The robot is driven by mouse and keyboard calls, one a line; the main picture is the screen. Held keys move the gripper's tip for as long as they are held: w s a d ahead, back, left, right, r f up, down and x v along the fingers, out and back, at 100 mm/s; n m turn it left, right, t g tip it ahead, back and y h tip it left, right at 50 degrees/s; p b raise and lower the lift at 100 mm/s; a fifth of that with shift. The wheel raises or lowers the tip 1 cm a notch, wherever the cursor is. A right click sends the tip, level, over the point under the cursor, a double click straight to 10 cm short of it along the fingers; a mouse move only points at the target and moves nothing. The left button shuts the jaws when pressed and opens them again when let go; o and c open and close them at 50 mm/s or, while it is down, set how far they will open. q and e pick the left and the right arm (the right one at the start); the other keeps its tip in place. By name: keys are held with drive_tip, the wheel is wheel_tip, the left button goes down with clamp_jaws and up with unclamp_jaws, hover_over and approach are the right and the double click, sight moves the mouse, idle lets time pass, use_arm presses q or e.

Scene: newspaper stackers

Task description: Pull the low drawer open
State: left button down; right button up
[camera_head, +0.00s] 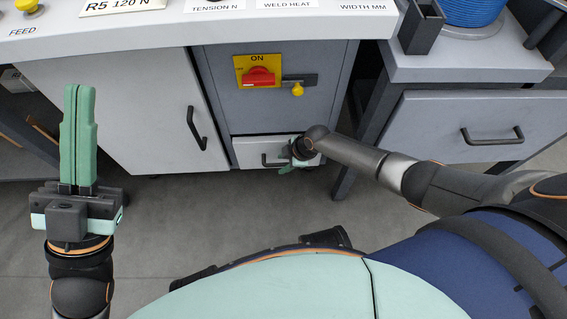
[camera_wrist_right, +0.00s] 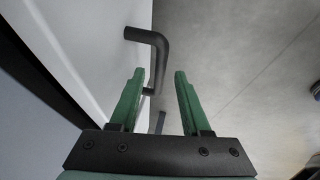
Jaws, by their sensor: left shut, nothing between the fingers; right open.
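The low drawer (camera_head: 248,151) is a small white front with a dark bar handle (camera_head: 272,161), set below the grey switch panel. It looks shut. My right gripper (camera_head: 288,166) is at the right part of this drawer, and my wrist partly hides it. In the right wrist view, my right gripper (camera_wrist_right: 156,82) is open, with its green fingers apart. The black handle (camera_wrist_right: 158,55) runs just beyond and between the fingertips, and no grip on it shows. My left gripper (camera_head: 78,92) is shut and empty, pointing up at the left, away from the drawer.
Above the drawer is a red rotary switch (camera_head: 258,77) on a yellow plate. A white cabinet door (camera_head: 135,115) with a black handle is to the left. Another handled drawer (camera_head: 450,118) is under the right bench. A dark table leg (camera_head: 345,178) stands right of my right gripper. The grey floor in front is open.

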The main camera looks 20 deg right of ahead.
drive_tip(key=shift+c, duration=0.3)
clamp_jaws()
idle(1.1)
